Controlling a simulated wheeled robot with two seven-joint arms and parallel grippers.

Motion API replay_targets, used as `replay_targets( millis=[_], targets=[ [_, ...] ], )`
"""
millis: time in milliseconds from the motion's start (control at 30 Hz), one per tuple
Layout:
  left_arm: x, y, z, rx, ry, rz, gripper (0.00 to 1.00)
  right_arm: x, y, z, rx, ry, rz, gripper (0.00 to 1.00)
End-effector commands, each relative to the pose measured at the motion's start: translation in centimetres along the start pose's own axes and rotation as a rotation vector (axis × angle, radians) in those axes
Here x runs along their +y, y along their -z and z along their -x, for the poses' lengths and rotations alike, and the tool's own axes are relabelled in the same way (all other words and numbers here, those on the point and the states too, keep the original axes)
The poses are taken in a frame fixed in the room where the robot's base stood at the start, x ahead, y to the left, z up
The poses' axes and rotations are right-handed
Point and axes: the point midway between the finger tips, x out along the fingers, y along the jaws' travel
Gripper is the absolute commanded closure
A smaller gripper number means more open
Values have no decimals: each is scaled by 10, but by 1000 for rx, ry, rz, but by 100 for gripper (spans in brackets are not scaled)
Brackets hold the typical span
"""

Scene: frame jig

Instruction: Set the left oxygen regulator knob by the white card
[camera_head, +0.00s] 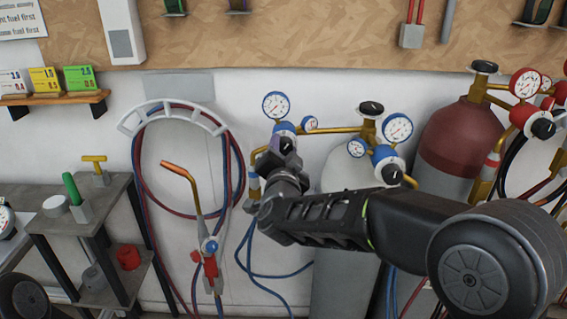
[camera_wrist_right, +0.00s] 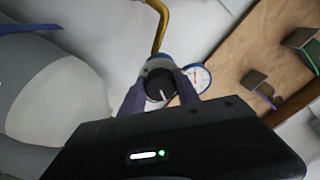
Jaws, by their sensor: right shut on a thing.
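The left oxygen regulator (camera_head: 284,128) is blue, with a large white dial gauge (camera_head: 275,105) above it and a smaller one (camera_head: 309,123) to its right. My right gripper (camera_head: 285,152) reaches it from the right and is shut on its black knob (camera_wrist_right: 160,86). In the right wrist view the two fingers sit on either side of the knob, and a pale pointer line shows on its face. The large gauge also shows there (camera_wrist_right: 196,78); its needle is too small to read. The white card (camera_head: 13,82) stands on the wall shelf; its figure is unclear. My left gripper is out of view.
A yellow card (camera_head: 44,79) and a green card (camera_head: 79,78) stand beside the white one. A second blue regulator (camera_head: 386,158) sits right of the grey cylinder (camera_head: 345,175). Hoses on a rack (camera_head: 175,112) and a torch (camera_head: 205,245) hang left of my gripper.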

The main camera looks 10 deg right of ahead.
Motion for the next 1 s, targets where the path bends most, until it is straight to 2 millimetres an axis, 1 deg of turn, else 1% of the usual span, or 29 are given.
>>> replay_targets(
  millis=[33,200,600,1000],
  targets=[
    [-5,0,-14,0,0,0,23,5,-4,-1,4,0,-49,100],
    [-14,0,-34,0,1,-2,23,5,-3,0,4,0,-210,100],
    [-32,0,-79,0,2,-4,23,4,-2,0,4,1,-590,100],
    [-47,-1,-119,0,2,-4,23,3,-2,0,4,2,-968,100]
  ],
)
